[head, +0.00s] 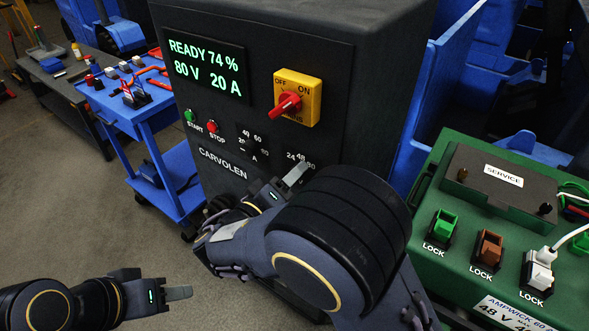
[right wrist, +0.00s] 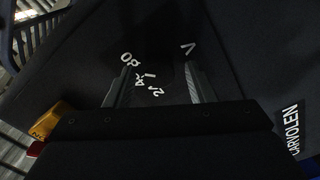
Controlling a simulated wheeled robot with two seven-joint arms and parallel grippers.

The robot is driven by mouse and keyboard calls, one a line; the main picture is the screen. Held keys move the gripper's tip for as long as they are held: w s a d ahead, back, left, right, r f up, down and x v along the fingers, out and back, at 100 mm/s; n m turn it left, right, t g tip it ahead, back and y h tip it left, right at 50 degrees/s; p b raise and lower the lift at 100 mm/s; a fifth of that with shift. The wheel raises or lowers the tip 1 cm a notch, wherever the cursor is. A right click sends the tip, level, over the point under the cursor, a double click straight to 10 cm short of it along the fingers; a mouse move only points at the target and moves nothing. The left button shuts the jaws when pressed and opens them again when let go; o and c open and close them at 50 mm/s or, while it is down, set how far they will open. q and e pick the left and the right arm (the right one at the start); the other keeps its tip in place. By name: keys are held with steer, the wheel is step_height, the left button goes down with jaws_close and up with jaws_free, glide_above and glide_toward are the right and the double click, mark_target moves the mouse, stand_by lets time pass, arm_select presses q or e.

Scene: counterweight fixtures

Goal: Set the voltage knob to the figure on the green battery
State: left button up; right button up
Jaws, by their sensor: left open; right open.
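The dark charger cabinet (head: 215,130) shows "READY 74 % 80 V 20 A" on its screen (head: 207,70). Its voltage scale (head: 300,160) reads 24, 48, 80 in the head view; the knob itself is hidden behind my right arm. The green battery (head: 455,255) at right carries a label (head: 510,312) with "48 V". My right gripper (head: 295,176) is open at the voltage scale. In the right wrist view, its fingers (right wrist: 158,88) straddle the dark scale area; the knob and any contact cannot be made out. My left gripper (head: 180,293) is open and empty, low at left.
A red rotary switch (head: 287,102) on a yellow plate sits above the scale. Green and red buttons (head: 212,126) and the ampere dial (head: 250,148) are to its left. A blue cart (head: 160,120) with tools stands left of the cabinet. Open floor lies at lower left.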

steer(key=shift+s, duration=0.15)
steer(key=shift+c, duration=0.4)
steer(key=c, duration=0.9)
steer(key=shift+n, duration=0.4)
steer(key=n+p, duration=0.1)
steer(key=n, duration=0.7)
steer(key=o, duration=1)
